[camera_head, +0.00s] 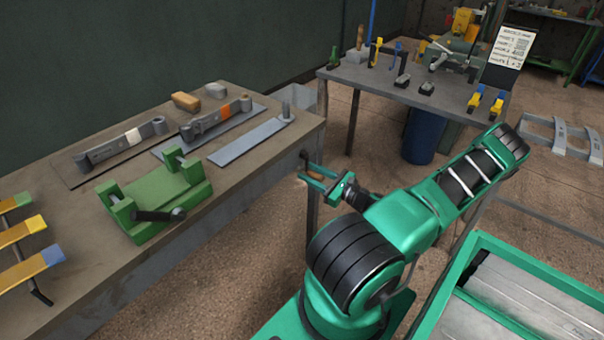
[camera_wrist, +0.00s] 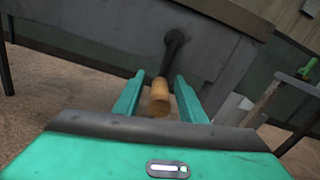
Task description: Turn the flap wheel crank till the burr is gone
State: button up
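A dark crank arm (camera_wrist: 175,42) sticks out from the grey end side of the workbench and carries a round wooden handle (camera_wrist: 160,97). In the head view the dark crank (camera_head: 304,157) shows at the bench's right end, with the brown handle (camera_head: 315,176) beside my gripper. My gripper (camera_head: 318,180) is open around the handle. In the wrist view its green fingers (camera_wrist: 159,82) stand either side of the handle, with a visible gap on both sides. I cannot make out a flap wheel or a burr in either view.
The workbench (camera_head: 245,187) holds a green clamp fixture (camera_head: 158,198), flat grey leaf springs (camera_head: 250,140) and yellow strips (camera_head: 25,230). A second table (camera_head: 350,75) with small tools stands behind, near a blue barrel (camera_head: 424,135). A green-framed crate (camera_head: 530,268) is at lower right.

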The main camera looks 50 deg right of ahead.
jog(key=shift+w+a, duration=0.15)
jog(key=shift+w, duration=0.95)
